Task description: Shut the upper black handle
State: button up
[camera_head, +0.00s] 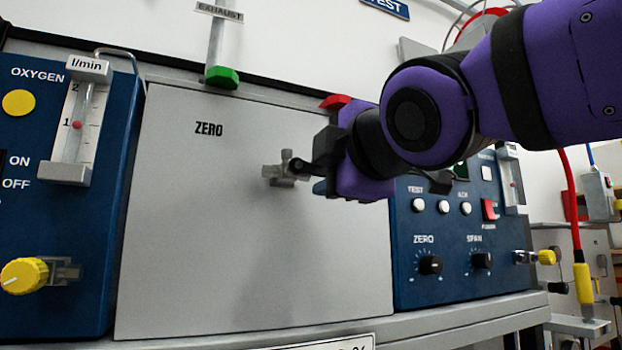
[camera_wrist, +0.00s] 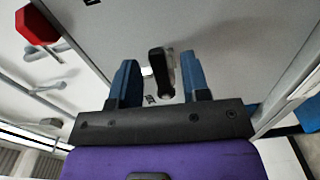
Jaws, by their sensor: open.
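The black handle (camera_head: 300,167) sits on a small metal valve fitting (camera_head: 276,173) on the grey panel marked ZERO. In the wrist view the black handle (camera_wrist: 158,62) stands out between the two blue fingers of my gripper (camera_wrist: 160,72). The fingers are apart, one on each side of the handle, with gaps that look clear; I cannot tell if either touches it. In the head view my gripper (camera_head: 328,165) is just right of the fitting, and its fingers are mostly hidden. Part of the fitting behind the handle is hidden in the wrist view.
A green handle (camera_head: 222,77) is above the panel, and a red handle (camera_head: 335,101) is close above my gripper. Blue control panels with a yellow knob (camera_head: 24,275) and black dials (camera_head: 430,265) flank the grey panel. The grey panel's lower area is clear.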

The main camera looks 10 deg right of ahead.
jog(key=shift+x, duration=0.8)
jog(key=shift+c, duration=0.2)
grip_shut()
jog(key=shift+f+m, duration=0.1)
jog(key=shift+m, duration=0.2)
jog(key=shift+s+a+f+m, duration=0.2)
jog(key=shift+a+f+m, duration=0.45)
jog(key=shift+m, duration=2.05)
jog(key=shift+s+a+f+m, duration=0.2)
jog(key=shift+a+f+m, duration=0.4)
jog(key=shift+m, duration=2.1)
jog(key=shift+s+a+f+m, duration=0.15)
jog(key=shift+a+f+m, duration=0.5)
jog(key=shift+m, duration=2.05)
